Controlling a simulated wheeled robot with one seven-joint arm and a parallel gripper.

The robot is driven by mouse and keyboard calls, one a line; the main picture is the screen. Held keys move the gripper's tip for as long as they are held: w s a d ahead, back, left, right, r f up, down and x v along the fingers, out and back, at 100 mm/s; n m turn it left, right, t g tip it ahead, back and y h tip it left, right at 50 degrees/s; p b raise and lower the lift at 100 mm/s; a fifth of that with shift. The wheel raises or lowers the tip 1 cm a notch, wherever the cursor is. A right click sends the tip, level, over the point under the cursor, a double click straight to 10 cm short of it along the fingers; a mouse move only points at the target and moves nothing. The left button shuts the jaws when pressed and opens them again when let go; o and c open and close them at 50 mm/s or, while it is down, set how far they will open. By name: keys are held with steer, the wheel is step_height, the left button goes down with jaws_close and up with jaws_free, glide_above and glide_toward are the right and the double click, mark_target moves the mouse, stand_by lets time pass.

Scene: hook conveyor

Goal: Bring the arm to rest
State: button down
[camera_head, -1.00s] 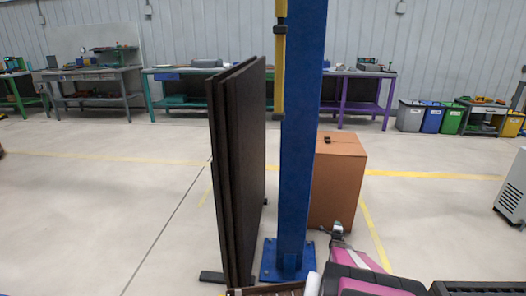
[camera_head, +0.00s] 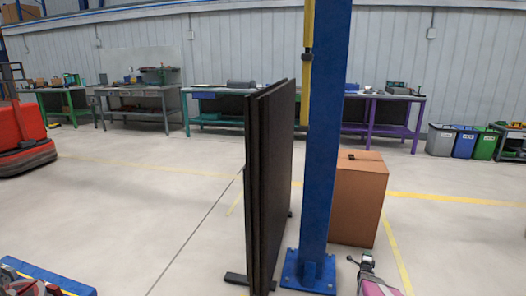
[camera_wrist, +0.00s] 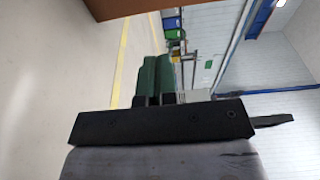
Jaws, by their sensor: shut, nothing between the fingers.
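My gripper (camera_wrist: 156,72) shows in the wrist view as two dark green fingers side by side, shut with nothing between them. It is clear of any surface there. In the head view, part of my arm with a pink section and a small grey-black end (camera_head: 366,262) shows at the bottom right. It appears in front of the floor, just right of the blue post's foot. The rest of my arm is out of that view.
A blue post (camera_head: 321,150) stands beside dark upright panels (camera_head: 272,190). A brown box (camera_head: 358,200) stands behind the post. A red machine (camera_head: 22,140) is at the far left, and a blue-edged item (camera_head: 50,280) at bottom left.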

steer(key=s+a+r+n+g+y, duration=0.25)
steer(key=s+a+r+n, duration=0.2)
steer(key=a+r, duration=0.6)
steer(key=s+a+r+n+g+y, duration=0.3)
steer(key=a+r+n, duration=0.4)
steer(key=a, duration=0.6)
steer(key=s+a+r+n+g, duration=0.3)
steer(key=s+a+r, duration=0.3)
steer(key=s, duration=0.3)
steer(key=s+a+r+n+g+y, duration=0.1)
steer(key=s+a+r+n+g, duration=0.3)
steer(key=s, duration=0.6)
steer(key=s+a+r+n+g, duration=0.3)
steer(key=s+a+r+n, duration=0.1)
steer(key=s+a+r, duration=0.4)
steer(key=shift+s+a+r+g+y, duration=0.35)
steer(key=shift+s+a, duration=0.5)
steer(key=shift+s, duration=0.25)
